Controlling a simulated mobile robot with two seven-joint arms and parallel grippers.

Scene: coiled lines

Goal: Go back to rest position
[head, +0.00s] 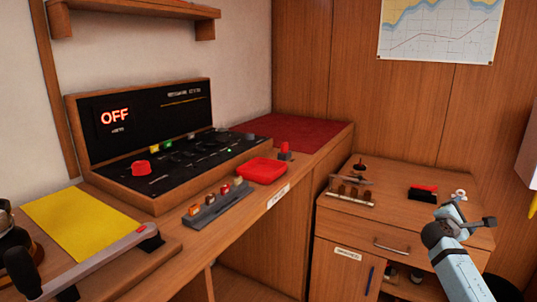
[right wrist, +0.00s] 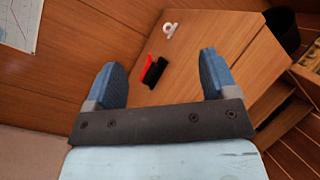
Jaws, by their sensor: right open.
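My right gripper (head: 465,222) is at the right of the head view, above the front right part of the low wooden cabinet (head: 400,228). In the right wrist view its two blue fingers (right wrist: 163,82) are spread wide with nothing between them; the gripper is open and empty. Beyond the fingers, a red and black object (right wrist: 154,72) and a small white ring-shaped item (right wrist: 170,29) lie on the cabinet top, apart from the gripper. My left gripper is not in the head view.
A long wooden counter carries a control console (head: 150,140) reading OFF, a red tray (head: 262,171), a grey rack (head: 220,204) and a yellow sheet (head: 80,222). A small wooden rack (head: 352,195) stands on the cabinet's left. A chart (head: 440,30) hangs on the back wall.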

